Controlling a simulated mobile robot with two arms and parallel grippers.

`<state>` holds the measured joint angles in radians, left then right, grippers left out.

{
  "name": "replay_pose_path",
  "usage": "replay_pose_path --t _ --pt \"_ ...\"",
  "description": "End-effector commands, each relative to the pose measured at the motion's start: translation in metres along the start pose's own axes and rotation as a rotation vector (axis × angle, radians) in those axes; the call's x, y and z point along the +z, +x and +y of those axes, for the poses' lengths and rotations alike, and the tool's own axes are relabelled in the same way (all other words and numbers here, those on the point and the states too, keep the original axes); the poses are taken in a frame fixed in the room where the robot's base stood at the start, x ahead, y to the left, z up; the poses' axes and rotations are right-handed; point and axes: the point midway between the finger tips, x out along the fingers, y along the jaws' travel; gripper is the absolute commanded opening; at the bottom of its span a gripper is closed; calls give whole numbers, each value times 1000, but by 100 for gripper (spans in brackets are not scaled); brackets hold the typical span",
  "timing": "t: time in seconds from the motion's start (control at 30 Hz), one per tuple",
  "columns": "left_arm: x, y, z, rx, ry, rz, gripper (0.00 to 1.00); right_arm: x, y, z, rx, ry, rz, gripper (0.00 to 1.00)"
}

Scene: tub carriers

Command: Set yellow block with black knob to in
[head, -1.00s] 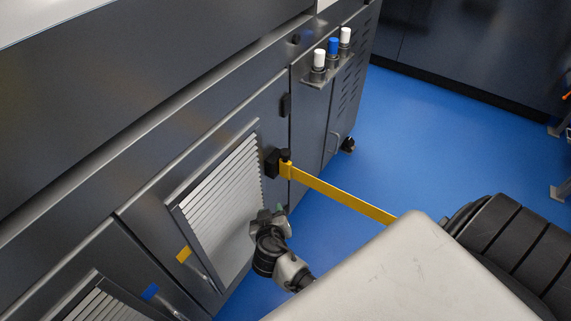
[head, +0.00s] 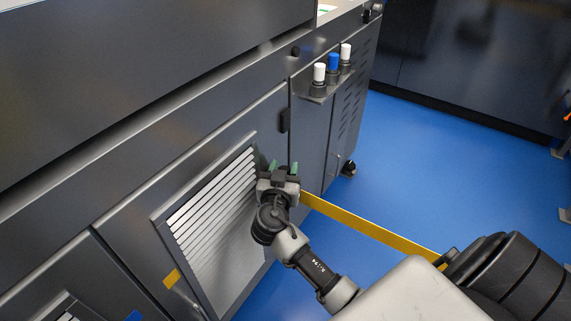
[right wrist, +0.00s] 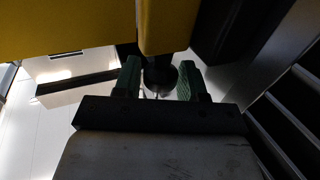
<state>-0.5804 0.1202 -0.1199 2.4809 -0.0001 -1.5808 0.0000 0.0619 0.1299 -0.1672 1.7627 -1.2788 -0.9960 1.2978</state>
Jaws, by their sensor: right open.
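In the right wrist view a yellow block (right wrist: 165,25) fills the top middle. Its round black knob (right wrist: 160,72) hangs below it, between my green fingertips as seen from there, with gaps at the sides. In the head view my right gripper (head: 284,167) is open at the grey cabinet front and hides the block and knob. It also shows in the right wrist view (right wrist: 160,85). A yellow bar (head: 365,231) runs from behind the gripper toward the lower right. I cannot tell how deep the knob sits between the fingers. My left gripper is out of view.
The grey cabinet has a louvred panel (head: 213,225) left of my gripper. A small shelf (head: 318,94) beyond it carries white and blue capped bottles. A dark hinge (head: 284,120) is above the gripper. Blue floor (head: 410,150) lies open to the right.

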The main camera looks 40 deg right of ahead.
Motion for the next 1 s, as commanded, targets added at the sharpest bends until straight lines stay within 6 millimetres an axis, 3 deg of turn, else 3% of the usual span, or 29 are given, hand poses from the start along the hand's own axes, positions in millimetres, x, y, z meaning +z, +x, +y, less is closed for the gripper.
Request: replay_pose_path --t 0.2,0.47,0.5,0.77,1.0 --pt "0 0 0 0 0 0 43 0 19 0 0 -1 0 41" --pt "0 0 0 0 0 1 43 0 20 0 0 0 -2 41" --pt "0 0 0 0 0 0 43 0 20 0 0 0 -2 40" --pt "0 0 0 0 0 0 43 1 20 0 0 -1 -2 0" --pt "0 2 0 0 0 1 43 2 21 1 0 -1 -2 0"
